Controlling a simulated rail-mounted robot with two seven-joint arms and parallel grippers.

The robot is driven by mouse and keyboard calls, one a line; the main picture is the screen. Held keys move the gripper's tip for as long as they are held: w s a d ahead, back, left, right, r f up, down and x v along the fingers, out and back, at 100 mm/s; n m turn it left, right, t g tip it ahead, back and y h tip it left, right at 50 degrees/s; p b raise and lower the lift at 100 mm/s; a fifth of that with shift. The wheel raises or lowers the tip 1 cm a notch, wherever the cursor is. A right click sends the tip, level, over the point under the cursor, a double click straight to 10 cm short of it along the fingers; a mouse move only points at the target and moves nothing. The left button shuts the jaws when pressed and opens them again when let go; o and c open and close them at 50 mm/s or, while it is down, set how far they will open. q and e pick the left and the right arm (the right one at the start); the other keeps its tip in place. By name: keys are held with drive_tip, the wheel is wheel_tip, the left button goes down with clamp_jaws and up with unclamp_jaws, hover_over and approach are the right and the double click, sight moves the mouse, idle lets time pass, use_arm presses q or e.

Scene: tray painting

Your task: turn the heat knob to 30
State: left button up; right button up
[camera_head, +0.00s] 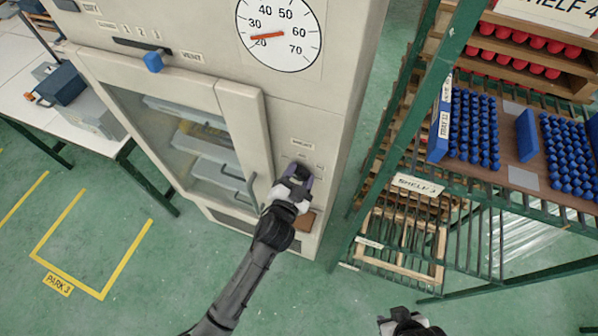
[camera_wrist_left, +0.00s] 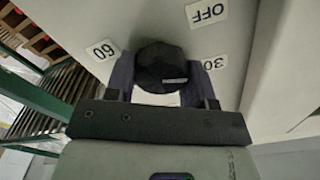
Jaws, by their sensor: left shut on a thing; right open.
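The heat knob (camera_wrist_left: 160,66) is a round black knob on the cabinet's front panel. In the left wrist view it sits between the labels OFF (camera_wrist_left: 207,11), 60 (camera_wrist_left: 102,50) and 30 (camera_wrist_left: 214,63). A short pale mark shows on its lower right part, on the side of the 30 label; its exact setting is hard to tell. My left gripper (camera_wrist_left: 158,80) is shut on the knob, one finger on each side. In the head view my left gripper (camera_head: 297,178) hides most of the knob. My right gripper (camera_head: 408,322) is open and empty at the bottom edge.
The cabinet (camera_head: 335,110) carries a round dial (camera_head: 280,50) whose red needle points between 20 and 30. A glass door with a handle (camera_head: 240,183) is left of the knob. A green rack (camera_head: 440,90) with blue and red pieces stands to the right.

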use_arm(q)
drive_tip(key=shift+m, duration=1.1)
drive_tip(key=o, duration=0.9)
drive_tip(key=shift+s, duration=0.1)
drive_tip(key=v, duration=1.3)
drive_tip(key=shift+s+a, duration=0.15)
drive_tip(key=shift+s, duration=0.15)
